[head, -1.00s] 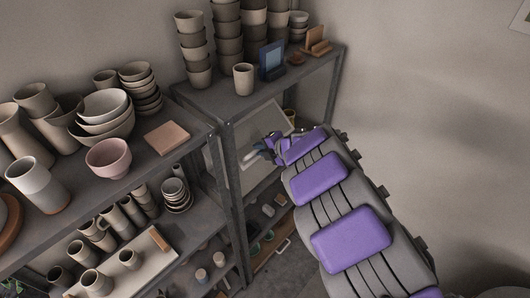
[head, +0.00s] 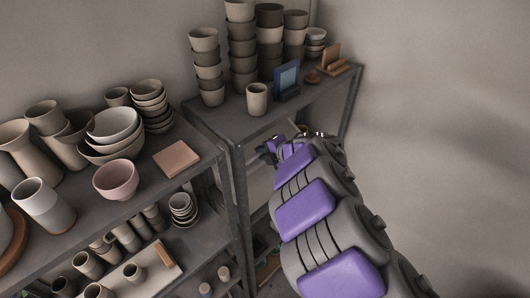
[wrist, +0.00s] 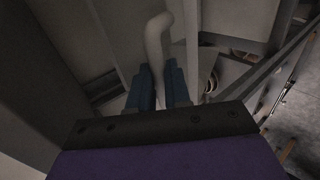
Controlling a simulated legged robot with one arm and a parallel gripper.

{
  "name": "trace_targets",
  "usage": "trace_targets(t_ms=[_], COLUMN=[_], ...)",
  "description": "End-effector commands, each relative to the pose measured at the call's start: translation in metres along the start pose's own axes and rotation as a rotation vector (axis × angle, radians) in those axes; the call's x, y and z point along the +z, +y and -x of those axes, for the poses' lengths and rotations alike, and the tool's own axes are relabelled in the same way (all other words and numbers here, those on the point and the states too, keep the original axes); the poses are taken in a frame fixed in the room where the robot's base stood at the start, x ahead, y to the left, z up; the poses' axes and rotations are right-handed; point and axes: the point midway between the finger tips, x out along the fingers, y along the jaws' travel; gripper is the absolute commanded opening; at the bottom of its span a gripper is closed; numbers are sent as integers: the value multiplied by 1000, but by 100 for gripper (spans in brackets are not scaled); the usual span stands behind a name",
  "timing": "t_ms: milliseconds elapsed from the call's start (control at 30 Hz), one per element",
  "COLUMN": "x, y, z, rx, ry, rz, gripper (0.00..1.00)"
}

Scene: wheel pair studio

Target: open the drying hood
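My gripper (wrist: 159,84) has its two blue fingers on either side of a pale curved bar (wrist: 157,42), which looks like the drying hood's handle. The bar fills the gap between the fingertips, and they seem closed on it. In the head view my gripper (head: 268,150) is at the front of the right shelf's opening, just under its top. My arm covers much of that opening. The drying hood's panel cannot be clearly made out there, so how far it stands open is hard to tell.
The right shelf's top (head: 228,119) carries stacked cups (head: 244,62), a single cup (head: 257,99) and a blue framed stand (head: 287,78). The left shelf (head: 138,206) holds bowls, cups and a pink tile (head: 176,158). Grey posts flank the opening. Bare wall lies to the right.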

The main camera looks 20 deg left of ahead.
Motion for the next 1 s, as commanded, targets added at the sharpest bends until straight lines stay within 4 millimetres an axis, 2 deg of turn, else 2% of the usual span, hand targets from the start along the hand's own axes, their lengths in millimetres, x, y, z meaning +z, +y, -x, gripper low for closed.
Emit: trace_targets(t_ms=[33, 233, 500, 667, 1000], x=[0, -1, 0, 0, 0], y=[0, 0, -1, -1, 0], z=[0, 0, 4, 13, 61], rx=[-1, 0, 2, 3, -1], ry=[1, 0, 1, 0, -7], rz=[0, 0, -1, 0, 1], gripper=[22, 41, 42, 42, 42])
